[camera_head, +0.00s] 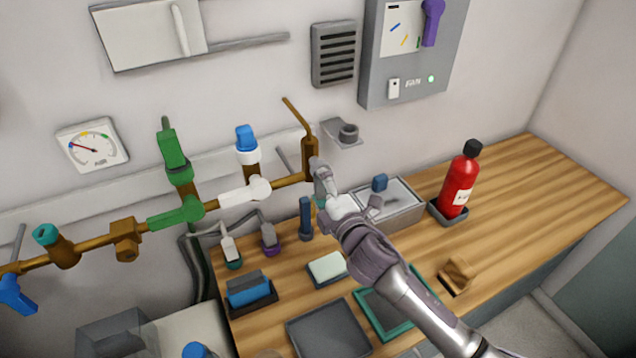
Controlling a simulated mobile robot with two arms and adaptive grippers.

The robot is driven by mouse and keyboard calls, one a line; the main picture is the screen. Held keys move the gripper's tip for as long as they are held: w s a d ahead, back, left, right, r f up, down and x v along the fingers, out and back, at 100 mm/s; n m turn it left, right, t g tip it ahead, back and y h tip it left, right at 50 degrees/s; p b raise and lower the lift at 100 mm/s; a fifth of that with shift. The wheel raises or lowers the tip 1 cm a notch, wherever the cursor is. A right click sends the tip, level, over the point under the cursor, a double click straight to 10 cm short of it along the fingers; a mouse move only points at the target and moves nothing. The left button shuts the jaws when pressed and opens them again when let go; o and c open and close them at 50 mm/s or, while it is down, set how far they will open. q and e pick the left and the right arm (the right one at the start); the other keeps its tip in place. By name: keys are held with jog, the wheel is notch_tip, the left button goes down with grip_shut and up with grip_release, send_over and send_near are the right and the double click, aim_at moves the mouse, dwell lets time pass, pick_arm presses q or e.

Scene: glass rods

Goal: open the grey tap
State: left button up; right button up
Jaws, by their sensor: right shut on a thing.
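The grey tap stands at the right end of the brown pipe on the wall. Its brown upright body (310,146) shows, with a thin brown spout slanting up to the left. A thin grey bar shows just left of this body. My right gripper (320,174) is at the lower right side of the body, shut on the grey tap's handle. The fingers mostly hide the handle, so its angle cannot be told. My left gripper is not in view.
A white tap (246,191) and a green tap (177,216) sit further left on the pipe. Below are a wooden bench (512,185), a grey box (405,215), a red bottle (460,185) and several small tools. A grey wall bracket (345,134) is right of the tap.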

dwell(0.4)
jog(key=o, duration=1.5)
jog(key=shift+o, duration=0.2)
jog(key=v, duration=1.2)
